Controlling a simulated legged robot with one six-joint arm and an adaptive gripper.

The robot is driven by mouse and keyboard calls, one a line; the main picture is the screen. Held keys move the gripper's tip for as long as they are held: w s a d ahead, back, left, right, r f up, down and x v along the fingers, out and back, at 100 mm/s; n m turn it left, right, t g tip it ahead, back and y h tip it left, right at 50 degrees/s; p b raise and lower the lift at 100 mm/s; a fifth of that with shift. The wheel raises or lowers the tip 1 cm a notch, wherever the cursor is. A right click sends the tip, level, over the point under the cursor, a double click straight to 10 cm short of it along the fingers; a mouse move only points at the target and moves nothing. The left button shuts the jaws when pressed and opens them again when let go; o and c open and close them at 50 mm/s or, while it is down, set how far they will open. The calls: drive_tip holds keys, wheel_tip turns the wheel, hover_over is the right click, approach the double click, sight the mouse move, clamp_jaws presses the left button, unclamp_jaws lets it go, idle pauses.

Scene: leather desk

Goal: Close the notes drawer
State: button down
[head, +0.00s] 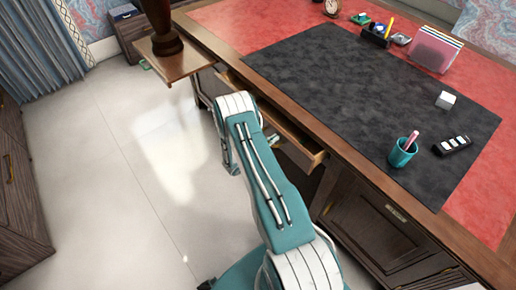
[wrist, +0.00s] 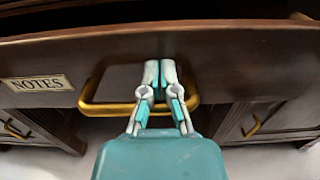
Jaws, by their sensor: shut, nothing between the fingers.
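The notes drawer (head: 302,146) is pulled open from the desk's front in the head view, partly hidden by my arm. In the wrist view its dark wooden front (wrist: 235,65) spans the picture, with a "NOTES" label (wrist: 37,84) at left and a brass handle (wrist: 101,108) in the middle. A dark gap shows above the drawer front. My gripper (wrist: 160,68) is shut and empty, its fingertips in front of the drawer face at the handle. I cannot tell whether they touch it.
The desk top (head: 230,20) carries a black mat (head: 350,85), a teal pen cup (head: 402,152), a white cube (head: 446,99) and a pink file holder (head: 434,48). A pulled-out wooden board (head: 172,62) bears a dark object. Open floor (head: 90,170) lies left of my arm.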

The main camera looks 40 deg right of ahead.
hover_over(295, 133)
drive_tip(key=a, duration=0.1)
drive_tip(key=shift+f, duration=0.1)
drive_tip(key=shift+w+d, duration=0.1)
drive_tip(key=shift+d, duration=0.45)
